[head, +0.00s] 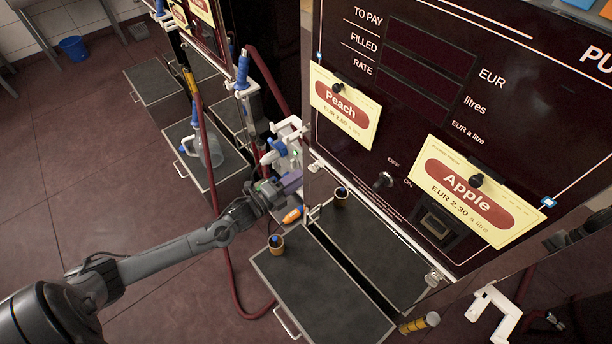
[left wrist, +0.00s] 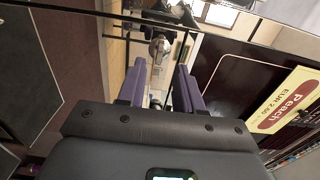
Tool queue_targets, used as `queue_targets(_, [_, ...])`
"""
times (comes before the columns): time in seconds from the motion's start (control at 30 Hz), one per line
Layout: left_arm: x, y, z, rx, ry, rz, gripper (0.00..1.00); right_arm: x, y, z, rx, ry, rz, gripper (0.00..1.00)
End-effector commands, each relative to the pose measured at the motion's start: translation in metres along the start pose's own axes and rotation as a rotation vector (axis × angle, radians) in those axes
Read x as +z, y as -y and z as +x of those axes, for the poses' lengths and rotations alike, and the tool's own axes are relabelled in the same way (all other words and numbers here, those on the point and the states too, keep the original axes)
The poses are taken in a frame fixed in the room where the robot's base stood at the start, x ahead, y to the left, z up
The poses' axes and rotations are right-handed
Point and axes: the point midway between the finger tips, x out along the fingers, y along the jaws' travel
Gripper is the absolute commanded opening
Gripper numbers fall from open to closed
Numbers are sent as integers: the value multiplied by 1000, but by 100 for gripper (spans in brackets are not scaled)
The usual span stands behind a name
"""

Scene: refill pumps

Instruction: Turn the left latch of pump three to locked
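The dark pump panel (head: 400,130) carries a Peach sign (head: 345,106) and an Apple sign (head: 470,190); no pump number is readable. My left gripper (head: 292,180) is at the panel's left side, below a white nozzle holder (head: 288,132). In the left wrist view my left gripper (left wrist: 160,78) has its two purple fingers apart, with nothing held between them. A small metal fitting (left wrist: 158,47) lies beyond the fingertips, roughly in line with the gap. I cannot tell whether it is the left latch or how it is turned. My right gripper is not clearly visible.
A red hose (head: 232,280) hangs by my left arm. A white bracket (head: 492,312) is at the lower right.

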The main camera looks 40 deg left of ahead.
Motion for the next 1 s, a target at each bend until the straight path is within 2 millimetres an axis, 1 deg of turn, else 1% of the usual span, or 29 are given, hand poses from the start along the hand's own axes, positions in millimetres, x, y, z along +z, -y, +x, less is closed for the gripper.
queue_targets(0.03, [1, -2, 9, -3, 2, 0, 35, 2, 0, 5, 0, 0, 0, 0])
queue_targets(0.1, [0, -1, 19, -3, 0, 0, 35, 2, 0, 8, 0, 0, 0, 0])
queue_targets(0.3, [0, -1, 39, 0, 0, 0, 35, 4, 0, 13, 0, 0, 0, 0])
queue_targets(0.5, [0, -1, 46, 1, 0, 0, 35, 4, 1, 14, -1, 0, 2, 0])
queue_targets(0.73, [0, 0, 46, 1, 0, 0, 35, 4, 2, 14, -4, -1, 5, 0])
queue_targets(0.77, [0, 0, 46, 1, 0, 0, 32, 4, 2, 14, -4, -1, 6, 0])
queue_targets(0.8, [0, 0, 46, 1, 0, 0, 26, 4, 2, 14, -5, -1, 6, 0])
queue_targets(0.97, [0, 0, 46, 1, 0, 0, 1, 4, 2, 14, -6, -1, 7, 0])
queue_targets(1.0, [0, 0, 46, 1, 0, 0, 0, 4, 2, 14, -6, -1, 7, 0])
